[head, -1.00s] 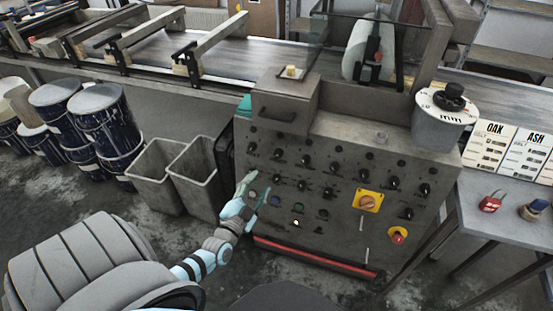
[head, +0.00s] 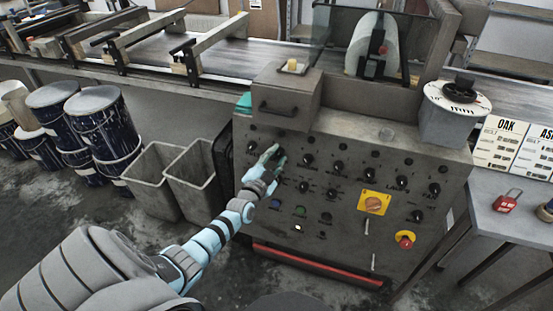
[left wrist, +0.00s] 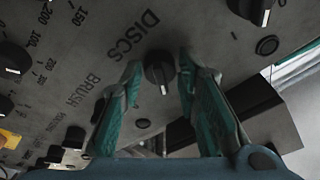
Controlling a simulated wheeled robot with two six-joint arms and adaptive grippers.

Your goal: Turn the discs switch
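The discs switch (left wrist: 159,70) is a black rotary knob with a pale pointer line, beside the word DISCS on the grey control panel (head: 335,215). In the left wrist view it shows between the two teal fingers of my left gripper (left wrist: 161,68). The fingers are open, one on each side of the knob, with gaps visible, so they do not appear to grip it. In the head view my left gripper (head: 273,157) is at the upper left of the panel, and its fingers cover part of the knobs there. My right gripper is not in view.
A drawer box (head: 285,103) juts out above the gripper. Grey bins (head: 152,180) stand left of the panel.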

